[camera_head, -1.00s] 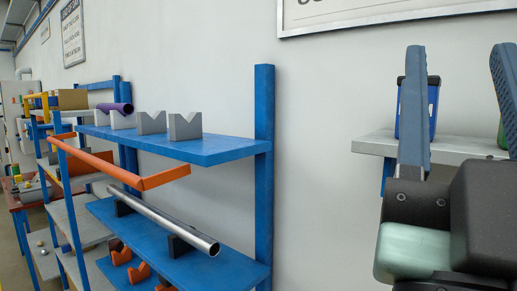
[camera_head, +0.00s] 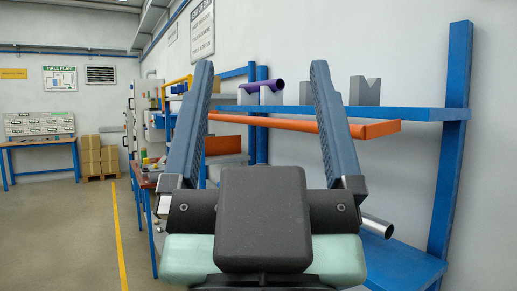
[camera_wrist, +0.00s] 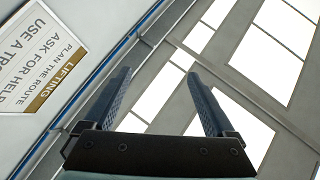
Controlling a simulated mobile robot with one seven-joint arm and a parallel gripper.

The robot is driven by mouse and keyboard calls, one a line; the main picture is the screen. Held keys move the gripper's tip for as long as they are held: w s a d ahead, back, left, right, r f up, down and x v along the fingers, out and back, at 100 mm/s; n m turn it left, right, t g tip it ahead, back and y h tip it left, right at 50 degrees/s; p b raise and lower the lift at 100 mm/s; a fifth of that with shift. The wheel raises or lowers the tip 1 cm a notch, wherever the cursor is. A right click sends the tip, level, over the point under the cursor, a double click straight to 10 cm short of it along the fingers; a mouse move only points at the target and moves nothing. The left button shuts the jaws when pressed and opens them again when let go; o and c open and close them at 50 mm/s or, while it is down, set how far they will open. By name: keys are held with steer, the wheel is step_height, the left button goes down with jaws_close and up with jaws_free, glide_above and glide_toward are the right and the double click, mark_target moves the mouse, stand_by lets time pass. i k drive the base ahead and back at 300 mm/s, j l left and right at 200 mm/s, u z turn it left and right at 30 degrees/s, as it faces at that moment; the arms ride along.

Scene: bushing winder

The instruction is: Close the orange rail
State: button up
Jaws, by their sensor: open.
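The orange rail (camera_head: 275,122) runs along the front of the blue shelf unit, just below its upper shelf (camera_head: 420,114). Its right end bends back toward the unit near the right post (camera_head: 452,150). My gripper (camera_head: 262,65) is open and empty, with its two blue fingers spread and pointing upward in the head view. The fingers overlap the rail in the picture and hide parts of it; I see no grip on it. In the wrist view my open gripper (camera_wrist: 157,75) faces the ceiling and a wall sign, and the rail is not seen there.
A purple tube (camera_head: 262,86) and grey V-blocks (camera_head: 364,91) sit on the upper shelf. A metal tube (camera_head: 377,226) sticks out over the lower shelf (camera_head: 405,262). A blue-legged table (camera_head: 40,144) and boxes (camera_head: 100,157) stand far left. The floor (camera_head: 60,230) at left is clear.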

mark_target(363, 132)
steer(key=i+l+u, duration=0.1)
steer(key=i, duration=0.35)
steer(key=i+l+u, duration=0.15)
steer(key=i, duration=0.3)
steer(key=i+l+u, duration=0.1)
steer(key=i, duration=0.3)
steer(key=i+l+u, duration=0.1)
steer(key=i+l, duration=0.2)
steer(key=i, duration=0.1)
